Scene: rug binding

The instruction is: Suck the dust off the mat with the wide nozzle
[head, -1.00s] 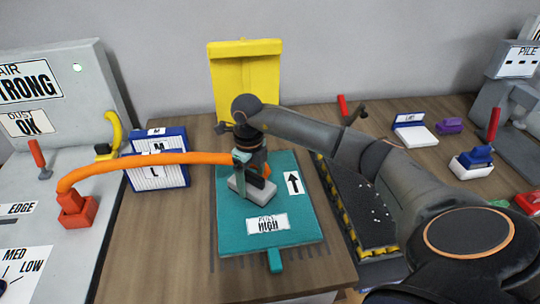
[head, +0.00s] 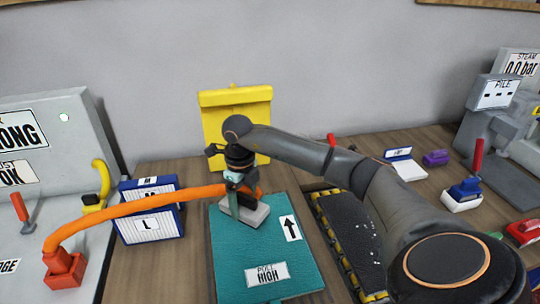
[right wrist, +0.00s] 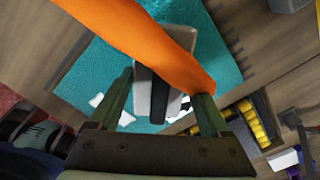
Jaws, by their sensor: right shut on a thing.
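My right gripper (head: 238,182) is shut on the wide nozzle (head: 250,214), a pale grey head at the end of an orange hose. The nozzle is low over the mat's far left part; I cannot tell whether it touches. In the right wrist view the nozzle (right wrist: 143,88) sits between the fingers, partly hidden by the hose (right wrist: 150,45). I can make out no dust on the mat. My left gripper is not in view.
The hose (head: 140,208) runs left to a red socket (head: 64,268) on a grey panel, passing over blue-framed filters (head: 150,226). A yellow board (head: 222,120) stands behind the mat. Right of it lies a dark, yellow-edged strip with white specks (head: 350,235).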

